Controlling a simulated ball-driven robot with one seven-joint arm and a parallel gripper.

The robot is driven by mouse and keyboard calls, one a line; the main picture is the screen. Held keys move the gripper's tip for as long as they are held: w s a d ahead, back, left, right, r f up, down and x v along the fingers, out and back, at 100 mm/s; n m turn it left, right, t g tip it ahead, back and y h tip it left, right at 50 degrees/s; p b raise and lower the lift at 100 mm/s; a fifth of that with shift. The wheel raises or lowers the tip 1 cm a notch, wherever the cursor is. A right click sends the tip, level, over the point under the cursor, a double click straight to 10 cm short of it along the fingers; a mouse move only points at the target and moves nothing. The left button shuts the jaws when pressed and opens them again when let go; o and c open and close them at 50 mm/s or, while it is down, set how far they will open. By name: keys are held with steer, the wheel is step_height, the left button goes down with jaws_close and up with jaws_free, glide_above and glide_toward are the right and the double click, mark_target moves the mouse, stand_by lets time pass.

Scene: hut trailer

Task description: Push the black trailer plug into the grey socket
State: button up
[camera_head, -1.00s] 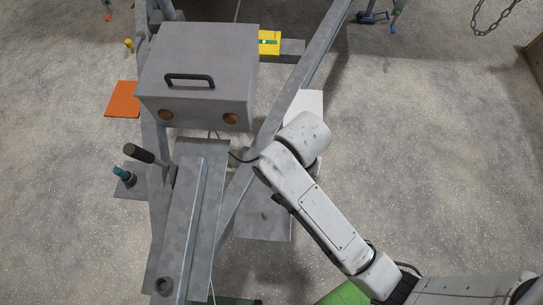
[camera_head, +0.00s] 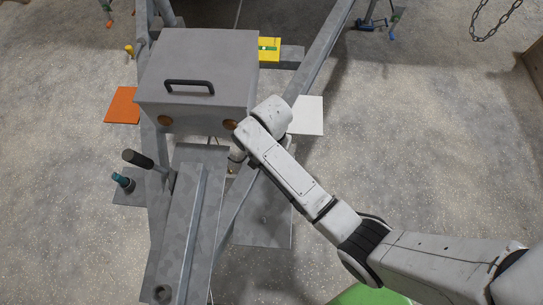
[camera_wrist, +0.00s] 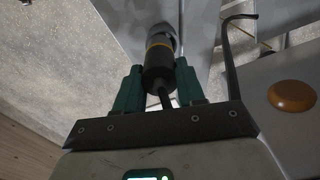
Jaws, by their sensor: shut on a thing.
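The black plug (camera_wrist: 158,72) is in the wrist view, with a yellow ring at its far end and a dark cable at its near end. My gripper (camera_wrist: 158,84) is shut on it, one green finger on each side. The grey socket (camera_wrist: 160,33) is straight beyond the yellow ring, against a grey metal part. The plug's front is at the socket's mouth; I cannot tell how deep it sits. In the head view my arm's wrist covers the plug and socket, just below the right front corner of the grey box.
The grey box (camera_head: 196,75) with a black handle and orange round lamps stands close to my wrist. The grey drawbar (camera_head: 187,225) and a black-gripped lever (camera_head: 140,159) lie to the left. A white plate (camera_head: 308,115) is at the right.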

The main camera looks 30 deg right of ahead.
steer(key=shift+w+f, duration=0.3)
steer(key=shift+f, duration=1.55)
steer(key=o, duration=1.1)
steer(key=shift+f, duration=0.1)
step_height(320, 180, up, 12)
steer(key=shift+r, duration=0.15)
